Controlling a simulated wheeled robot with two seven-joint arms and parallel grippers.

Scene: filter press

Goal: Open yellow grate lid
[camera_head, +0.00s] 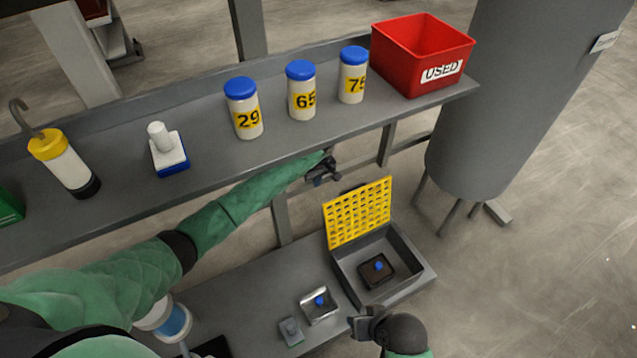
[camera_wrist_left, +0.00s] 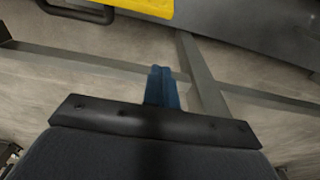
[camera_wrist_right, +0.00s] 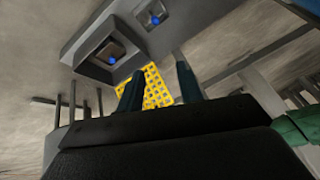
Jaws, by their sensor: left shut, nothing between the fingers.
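The yellow grate lid (camera_head: 358,212) stands raised, nearly upright, along the back left side of the grey box (camera_head: 408,284). The box lies open and shows a dark block with a blue knob (camera_head: 377,268) inside. My left gripper (camera_head: 325,168) is behind the lid, close to its top edge and apart from it. In the left wrist view its fingers (camera_wrist_left: 162,72) are together and empty; the lid (camera_wrist_left: 145,6) shows at the top edge. My right gripper (camera_head: 362,325) is near the front of the box. In the right wrist view its fingers (camera_wrist_right: 158,72) are apart and empty.
A grey shelf (camera_head: 210,135) above holds numbered jars (camera_head: 303,90), a blue-and-white stamp-like item (camera_head: 168,152) and a red USED bin (camera_head: 423,54). A small metal tray (camera_head: 320,306) sits left of the box. A grey tank (camera_head: 515,110) stands at right.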

